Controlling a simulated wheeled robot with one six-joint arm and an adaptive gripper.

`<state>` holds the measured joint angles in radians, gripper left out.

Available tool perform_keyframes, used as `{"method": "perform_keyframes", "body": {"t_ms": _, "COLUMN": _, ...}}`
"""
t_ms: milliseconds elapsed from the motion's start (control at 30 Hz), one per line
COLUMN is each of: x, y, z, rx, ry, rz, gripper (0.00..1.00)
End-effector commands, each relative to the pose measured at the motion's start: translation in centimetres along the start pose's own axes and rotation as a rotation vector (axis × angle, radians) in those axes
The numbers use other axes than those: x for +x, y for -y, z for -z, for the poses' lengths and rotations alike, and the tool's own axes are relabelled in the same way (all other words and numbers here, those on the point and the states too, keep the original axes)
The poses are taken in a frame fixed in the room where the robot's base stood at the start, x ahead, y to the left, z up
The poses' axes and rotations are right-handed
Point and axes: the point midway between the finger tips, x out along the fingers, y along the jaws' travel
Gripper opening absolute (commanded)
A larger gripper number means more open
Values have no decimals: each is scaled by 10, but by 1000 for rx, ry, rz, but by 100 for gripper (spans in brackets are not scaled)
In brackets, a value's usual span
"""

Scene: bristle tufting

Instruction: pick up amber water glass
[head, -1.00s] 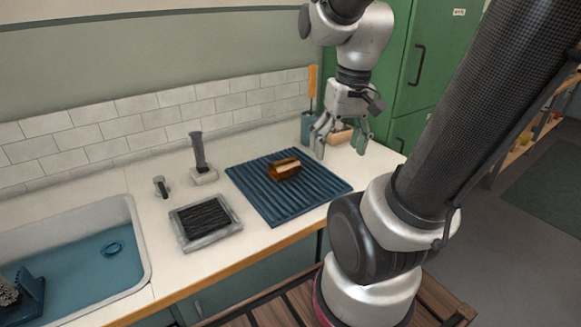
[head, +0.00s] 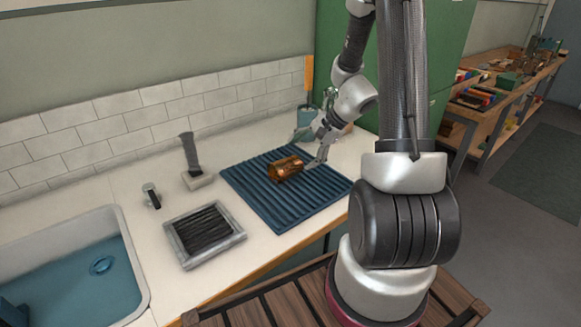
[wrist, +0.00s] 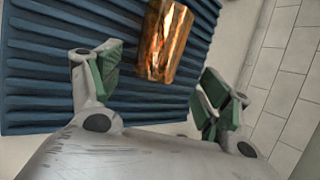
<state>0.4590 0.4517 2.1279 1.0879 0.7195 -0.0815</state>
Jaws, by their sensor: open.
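The amber water glass (head: 287,168) lies on its side on a blue ribbed mat (head: 265,208) on the counter. My gripper (head: 309,150) is open, just to the right of the glass and a little above the mat. In the wrist view the glass (wrist: 166,42) is ahead of the gap between my open fingers (wrist: 155,92). Nothing is between the fingers, and they look apart from the glass.
A framed black ribbed pad (head: 205,232) and a block with a dark upright handle (head: 190,155) stand left of the mat. A sink (head: 125,258) is further left. A blue cup (head: 306,115) stands behind my gripper near the tiled wall.

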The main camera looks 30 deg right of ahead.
Motion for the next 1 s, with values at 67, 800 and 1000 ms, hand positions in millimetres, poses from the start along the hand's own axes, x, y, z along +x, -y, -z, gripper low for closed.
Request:
{"method": "perform_keyframes", "body": {"t_ms": 67, "x": 11, "y": -1, "z": -2, "rx": 0, "ry": 2, "rz": -3, "gripper": 78}}
{"method": "perform_keyframes", "body": {"t_ms": 800, "x": 54, "y": -3, "z": -6, "rx": -2, "ry": 1, "rz": -2, "gripper": 45}}
{"method": "perform_keyframes", "body": {"t_ms": 1000, "x": 53, "y": -2, "z": -6, "rx": -3, "ry": 1, "rz": -1, "gripper": 17}}
